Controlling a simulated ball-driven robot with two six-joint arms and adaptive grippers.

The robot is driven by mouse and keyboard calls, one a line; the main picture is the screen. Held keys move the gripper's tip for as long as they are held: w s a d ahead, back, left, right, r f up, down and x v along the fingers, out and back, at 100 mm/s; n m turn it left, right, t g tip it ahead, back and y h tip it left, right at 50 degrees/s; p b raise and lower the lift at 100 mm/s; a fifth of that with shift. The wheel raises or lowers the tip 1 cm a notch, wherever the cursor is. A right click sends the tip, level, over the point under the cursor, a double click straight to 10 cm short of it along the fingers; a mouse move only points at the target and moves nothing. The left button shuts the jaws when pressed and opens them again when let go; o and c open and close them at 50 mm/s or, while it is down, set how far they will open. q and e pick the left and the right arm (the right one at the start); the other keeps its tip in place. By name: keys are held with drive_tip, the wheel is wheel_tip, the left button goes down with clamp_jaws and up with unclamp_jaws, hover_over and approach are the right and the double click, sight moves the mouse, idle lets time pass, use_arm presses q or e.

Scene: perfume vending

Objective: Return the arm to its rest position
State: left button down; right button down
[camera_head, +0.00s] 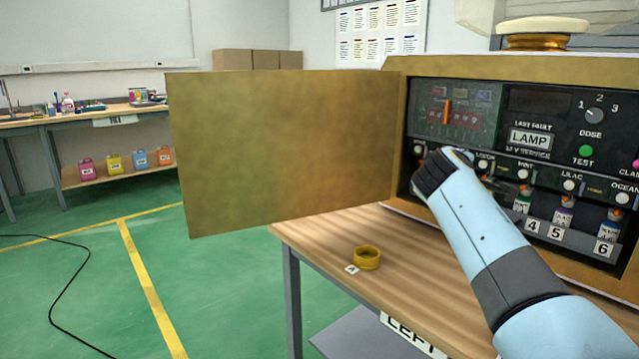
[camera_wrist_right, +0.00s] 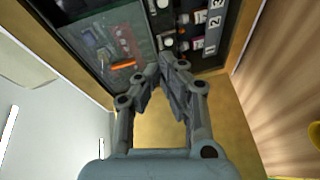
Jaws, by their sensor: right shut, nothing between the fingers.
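My right arm (camera_head: 490,225) reaches in from the lower right in the head view, in front of the machine's open cabinet. Its wrist end is by the left part of the control panel, and its fingers are hidden there. In the right wrist view my right gripper (camera_wrist_right: 163,66) is shut with nothing between the fingers, near the panel (camera_wrist_right: 118,45). The panel also shows in the head view (camera_head: 530,105). My left gripper is not in view.
The machine's yellow-brown door (camera_head: 285,145) stands wide open to the left. Numbered bottle slots (camera_head: 555,232) line the panel's lower part, close to my arm. A yellow ring (camera_head: 367,258) lies on the wooden table (camera_head: 330,235). The green floor at left is mostly clear.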

drive_tip(key=s+d+f+m+g, duration=0.2)
drive_tip(key=s+f, duration=0.4)
drive_tip(key=s, duration=0.2)
drive_tip(key=s+d+f+m+g+y, duration=0.1)
drive_tip(key=s+d+f+m+g, duration=0.1)
drive_tip(key=s+f, duration=0.4)
drive_tip(key=s+d+f+m+g+y, duration=0.1)
drive_tip(key=s+f, duration=0.5)
drive_tip(key=s, duration=0.6)
drive_tip(key=shift+d+m+g, duration=0.7)
drive_tip(key=shift+d+m, duration=0.05)
drive_tip(key=shift+m, duration=0.25)
drive_tip(key=s+a+m+g+y, duration=0.1)
drive_tip(key=s+a+g+y, duration=0.15)
drive_tip(key=s, duration=0.95)
drive_tip(key=s+a+m+g+y, duration=0.1)
drive_tip(key=s+a+g+y, duration=0.2)
drive_tip(key=s, duration=0.9)
drive_tip(key=s+d+f, duration=0.1)
drive_tip(key=s+f, duration=0.2)
drive_tip(key=f, duration=1.2)
drive_tip(key=s+f, duration=0.2)
drive_tip(key=f, duration=1.3)
drive_tip(key=s+d+f+g, duration=0.1)
drive_tip(key=s+f, duration=1.1)
drive_tip(key=s, duration=0.4)
drive_tip(key=shift+s, duration=0.35)
